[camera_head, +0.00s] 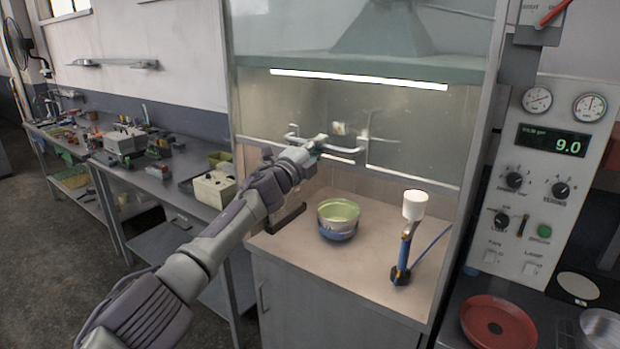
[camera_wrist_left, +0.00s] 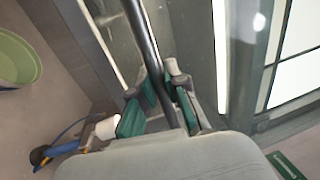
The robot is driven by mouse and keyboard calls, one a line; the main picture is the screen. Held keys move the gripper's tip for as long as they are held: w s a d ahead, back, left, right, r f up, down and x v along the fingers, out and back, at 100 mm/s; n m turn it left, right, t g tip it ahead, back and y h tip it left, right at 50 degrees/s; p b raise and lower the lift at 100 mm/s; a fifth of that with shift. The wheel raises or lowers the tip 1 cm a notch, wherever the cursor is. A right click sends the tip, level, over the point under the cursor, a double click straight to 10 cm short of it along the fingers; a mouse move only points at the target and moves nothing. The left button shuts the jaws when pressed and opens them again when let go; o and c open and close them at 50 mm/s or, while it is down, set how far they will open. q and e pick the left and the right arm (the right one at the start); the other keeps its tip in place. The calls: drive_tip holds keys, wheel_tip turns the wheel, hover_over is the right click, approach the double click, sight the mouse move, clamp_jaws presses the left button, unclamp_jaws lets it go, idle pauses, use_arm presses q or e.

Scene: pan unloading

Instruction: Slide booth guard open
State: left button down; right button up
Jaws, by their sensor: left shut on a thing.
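The booth guard (camera_head: 420,177) is a clear panel with a pale lower rail, across the front of the booth. Its rail sits partway up, with an open gap between it and the booth floor. A horizontal bar handle (camera_head: 345,150) is on the guard's front. My left gripper (camera_head: 318,146) is at the handle's left part and shut on it. In the left wrist view, the green-padded fingers of my left gripper (camera_wrist_left: 160,103) stand on either side of the dark handle bar (camera_wrist_left: 146,45). My right gripper is not in view.
Inside the booth stand a green and blue bowl (camera_head: 338,220) and a blue burner with a white top (camera_head: 409,230). A control panel (camera_head: 540,190) is at the right, above a red pan (camera_head: 497,322). A cluttered workbench (camera_head: 160,180) is at the left.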

use_arm(q)
wheel_tip(320, 180, up, 2)
drive_tip(key=shift+d, duration=0.1)
drive_tip(key=shift+r+p, duration=0.45)
drive_tip(key=shift+r, duration=0.2)
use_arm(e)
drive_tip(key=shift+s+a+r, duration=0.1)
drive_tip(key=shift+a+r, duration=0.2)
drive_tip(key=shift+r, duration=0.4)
use_arm(q)
drive_tip(key=c, duration=1.2)
unclamp_jaws()
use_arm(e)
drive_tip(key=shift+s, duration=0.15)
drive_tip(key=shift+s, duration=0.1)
use_arm(q)
drive_tip(key=shift+a, duration=0.25)
drive_tip(key=shift+s+a, duration=0.15)
drive_tip(key=v, duration=1.1)
drive_tip(key=shift+s+f, duration=0.15)
drive_tip(key=shift+s, duration=0.1)
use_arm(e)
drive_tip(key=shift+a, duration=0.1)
